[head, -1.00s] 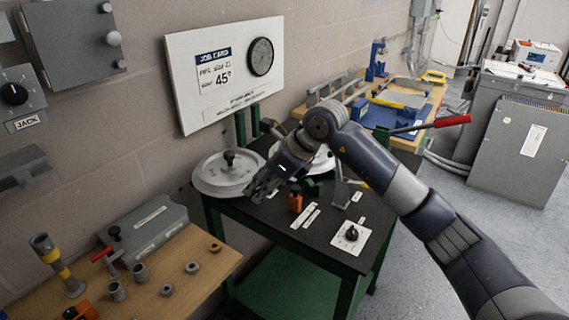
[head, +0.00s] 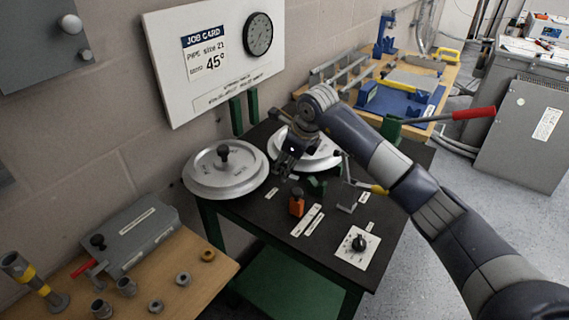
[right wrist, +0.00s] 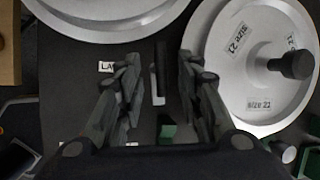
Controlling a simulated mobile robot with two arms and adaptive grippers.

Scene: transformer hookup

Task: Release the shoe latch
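My right gripper (head: 282,165) hangs over the dark bench top between two round silver discs. In the right wrist view its two fingers (right wrist: 158,92) stand apart with a gap between them. In that gap a slim dark upright bar with a pale grey edge (right wrist: 158,78) shows, beside a label beginning "LA" (right wrist: 106,67). This may be the shoe latch; I cannot tell for sure. A green block (right wrist: 167,130) lies just below it. I see no contact between the fingers and the bar. My left gripper is out of view.
The left disc (head: 225,172) and the right disc (head: 325,150), marked "size 21" in the wrist view, flank the gripper. An orange block (head: 297,203), a white-plated dial (head: 358,244) and a red-handled lever (head: 473,113) are nearby. Fittings lie on the wooden table (head: 190,300).

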